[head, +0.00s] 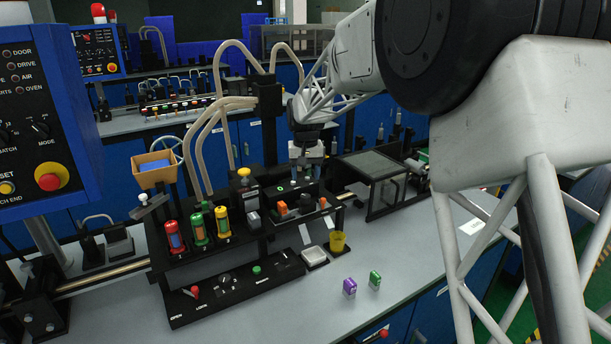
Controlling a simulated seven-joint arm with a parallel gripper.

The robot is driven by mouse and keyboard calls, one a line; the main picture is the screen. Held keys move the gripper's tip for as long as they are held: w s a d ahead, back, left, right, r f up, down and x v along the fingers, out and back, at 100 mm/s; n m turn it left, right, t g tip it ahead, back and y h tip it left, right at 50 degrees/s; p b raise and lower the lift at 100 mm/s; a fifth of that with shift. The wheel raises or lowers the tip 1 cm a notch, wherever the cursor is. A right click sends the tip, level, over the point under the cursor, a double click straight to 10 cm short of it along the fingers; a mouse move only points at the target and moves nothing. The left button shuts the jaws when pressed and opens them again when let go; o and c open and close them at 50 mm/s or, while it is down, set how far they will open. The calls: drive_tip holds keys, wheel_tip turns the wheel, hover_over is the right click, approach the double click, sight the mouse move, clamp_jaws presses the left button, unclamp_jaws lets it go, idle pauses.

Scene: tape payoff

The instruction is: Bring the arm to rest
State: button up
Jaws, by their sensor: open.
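My arm comes in from the upper right and reaches to the middle of the bench. My gripper (306,168) points down above the black station with small orange and grey parts. It is open, and I see nothing held in it. Its fingertips are small in the picture, and I cannot tell how far they are above the parts. An orange part (282,208) and a dark grey block (306,203) sit in the station below it.
Red, green and yellow cylinders (199,229) stand left on a black rack. A yellow cup (337,241), a white tray (314,256), a purple block (349,287) and a green block (375,280) are in front. A glass-topped frame (376,165) stands right. The front bench is mostly clear.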

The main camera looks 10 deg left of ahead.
drive_tip(key=s+d+r+m+t, duration=0.1)
drive_tip(key=s+d+r, duration=0.4)
drive_tip(key=s+d, duration=0.65)
drive_tip(key=s+d+r+m, duration=0.1)
drive_tip(key=s+d+r, duration=0.55)
drive_tip(key=d, duration=0.75)
drive_tip(key=s+d+f, duration=0.2)
drive_tip(key=s+d, duration=0.3)
drive_tip(key=s, duration=0.5)
drive_tip(key=s+d+f+m+t, duration=0.1)
drive_tip(key=s+d+f, duration=0.2)
drive_tip(key=s, duration=0.7)
drive_tip(key=s+d+f+m, duration=0.1)
drive_tip(key=s+d+f, duration=0.1)
drive_tip(key=s+d, duration=0.5)
drive_tip(key=s, duration=0.3)
drive_tip(key=shift+f+t, duration=0.2)
drive_tip(key=shift+t, duration=0.1)
drive_tip(key=shift+w, duration=0.15)
